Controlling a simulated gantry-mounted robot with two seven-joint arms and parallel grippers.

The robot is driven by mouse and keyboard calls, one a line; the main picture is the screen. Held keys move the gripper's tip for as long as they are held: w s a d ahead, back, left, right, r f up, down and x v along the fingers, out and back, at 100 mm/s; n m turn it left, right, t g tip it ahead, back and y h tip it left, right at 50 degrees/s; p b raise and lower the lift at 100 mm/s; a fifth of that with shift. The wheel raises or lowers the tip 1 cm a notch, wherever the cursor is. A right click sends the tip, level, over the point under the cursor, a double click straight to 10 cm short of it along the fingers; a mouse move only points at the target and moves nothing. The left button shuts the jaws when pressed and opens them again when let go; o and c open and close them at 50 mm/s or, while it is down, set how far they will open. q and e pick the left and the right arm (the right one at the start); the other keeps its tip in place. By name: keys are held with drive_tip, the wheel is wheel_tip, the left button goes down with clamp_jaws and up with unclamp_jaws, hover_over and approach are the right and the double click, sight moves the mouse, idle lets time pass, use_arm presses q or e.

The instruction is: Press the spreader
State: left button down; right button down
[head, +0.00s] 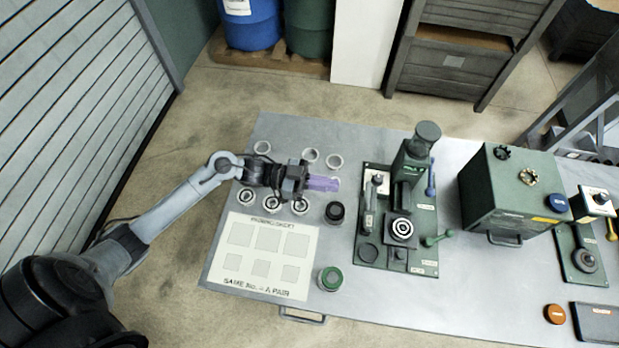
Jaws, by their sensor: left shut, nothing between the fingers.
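My left gripper (324,184), with purple fingers, is shut and empty. It is over the left part of the grey table, above or beside several small rings, and points right. A green machine (398,208) with an upright column, side levers and a round black-and-white ringed piece in front stands to its right, apart from the fingers. I cannot tell for certain which part is the spreader. My right gripper is not in view.
A white marked card (262,291) lies at the table's front left. A black round pot (334,213) and a green-topped one (330,279) stand left of the machine. A green box (513,192) with knobs stands to the right. An orange button (554,314) is at front right.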

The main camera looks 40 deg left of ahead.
sight(368, 207)
use_arm(q)
drive_tip(key=p+x, duration=0.1)
drive_tip(key=x, duration=0.5)
drive_tip(key=shift+d, duration=0.1)
drive_tip(key=shift+r, duration=0.1)
